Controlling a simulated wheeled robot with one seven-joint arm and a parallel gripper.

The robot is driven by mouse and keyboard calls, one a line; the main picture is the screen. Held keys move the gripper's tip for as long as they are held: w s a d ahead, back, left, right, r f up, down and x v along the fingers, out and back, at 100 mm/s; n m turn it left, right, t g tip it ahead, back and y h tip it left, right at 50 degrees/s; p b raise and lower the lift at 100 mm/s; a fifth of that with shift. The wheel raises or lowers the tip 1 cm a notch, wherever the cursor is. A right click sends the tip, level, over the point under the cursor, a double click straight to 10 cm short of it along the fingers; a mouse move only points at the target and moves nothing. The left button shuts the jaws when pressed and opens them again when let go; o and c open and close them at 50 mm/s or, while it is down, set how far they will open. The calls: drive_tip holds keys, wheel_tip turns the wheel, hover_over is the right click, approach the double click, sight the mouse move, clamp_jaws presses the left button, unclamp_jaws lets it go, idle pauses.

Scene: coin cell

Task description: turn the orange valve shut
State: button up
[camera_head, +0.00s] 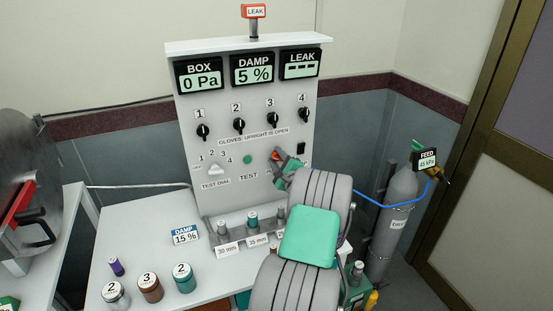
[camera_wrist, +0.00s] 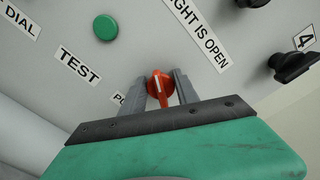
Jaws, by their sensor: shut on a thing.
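My arm hides the area below.
The panel (camera_head: 187,150) carries several black knobs, a white test dial (camera_head: 215,169) and a green button (camera_head: 247,159). Displays read BOX 0 Pa, DAMP 5 % and LEAK dashes. Labelled jars stand at the front left of the white table (camera_head: 140,225). A grey gas cylinder (camera_head: 396,215) stands right.

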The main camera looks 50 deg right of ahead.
clamp_jaws()
drive_tip(key=shift+f+n+b, duration=0.2)
drive_tip(key=shift+n+b, duration=0.1)
drive_tip(key=shift+b, duration=0.4)
drive_tip(key=n+b, duration=0.1)
drive_tip(key=b, duration=0.2)
drive_tip(key=shift+f+n, duration=0.2)
drive_tip(key=shift+n, duration=0.2)
drive_tip(key=n+b, duration=0.3)
drive_tip(key=b, duration=0.1)
drive_tip(key=shift+r+n+b, duration=0.1)
drive_tip(key=shift+n+b, duration=0.2)
drive_tip(key=shift+b, duration=0.2)
drive_tip(key=o, duration=0.8)
unclamp_jaws()
drive_tip(key=shift+r, duration=0.15)
drive_tip(key=shift+c, duration=0.2)
